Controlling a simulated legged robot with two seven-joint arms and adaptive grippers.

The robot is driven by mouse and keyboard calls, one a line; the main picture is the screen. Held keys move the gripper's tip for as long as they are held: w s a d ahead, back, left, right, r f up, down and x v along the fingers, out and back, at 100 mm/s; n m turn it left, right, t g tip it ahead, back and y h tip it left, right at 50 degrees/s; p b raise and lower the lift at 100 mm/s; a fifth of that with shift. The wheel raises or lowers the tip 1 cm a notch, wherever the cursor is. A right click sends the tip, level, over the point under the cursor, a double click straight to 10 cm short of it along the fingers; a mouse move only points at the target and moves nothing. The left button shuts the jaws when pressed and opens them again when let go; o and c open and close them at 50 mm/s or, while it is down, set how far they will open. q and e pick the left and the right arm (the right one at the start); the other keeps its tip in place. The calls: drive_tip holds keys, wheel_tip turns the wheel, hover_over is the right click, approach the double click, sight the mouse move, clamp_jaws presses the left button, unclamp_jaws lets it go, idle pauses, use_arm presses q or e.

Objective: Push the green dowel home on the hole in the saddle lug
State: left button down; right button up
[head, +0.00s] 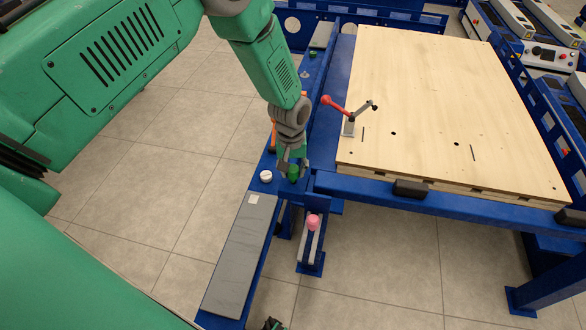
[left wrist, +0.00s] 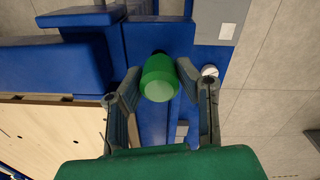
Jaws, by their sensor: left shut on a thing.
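The green dowel (head: 293,172) is at the blue side rail of the cart, just left of the wooden deck's near corner. My left gripper (head: 291,164) reaches down from above and is shut on it. In the left wrist view the dowel (left wrist: 160,79) stands end-on between the two fingers (left wrist: 158,72). A small dark part shows just past the dowel over the blue frame. The saddle lug and its hole are hidden under the dowel and fingers, so I cannot tell how deep the dowel sits.
A white round knob (head: 266,176) and a grey plate (head: 240,250) lie on the rail nearby. A pink-topped part (head: 313,222) stands on a bracket to the right. A red-handled clamp (head: 346,112) is on the wooden deck (head: 440,90). Tiled floor lies open at left.

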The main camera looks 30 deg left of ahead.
use_arm(q)
drive_tip(key=shift+f+b, duration=0.85)
drive_tip(key=shift+f, duration=0.6)
drive_tip(key=c, duration=1.1)
unclamp_jaws()
drive_tip(key=shift+r, duration=0.1)
drive_tip(key=shift+r, duration=0.2)
drive_tip(key=r, duration=1)
drive_tip(key=shift+a+r, duration=0.2)
drive_tip(key=shift+r, duration=0.5)
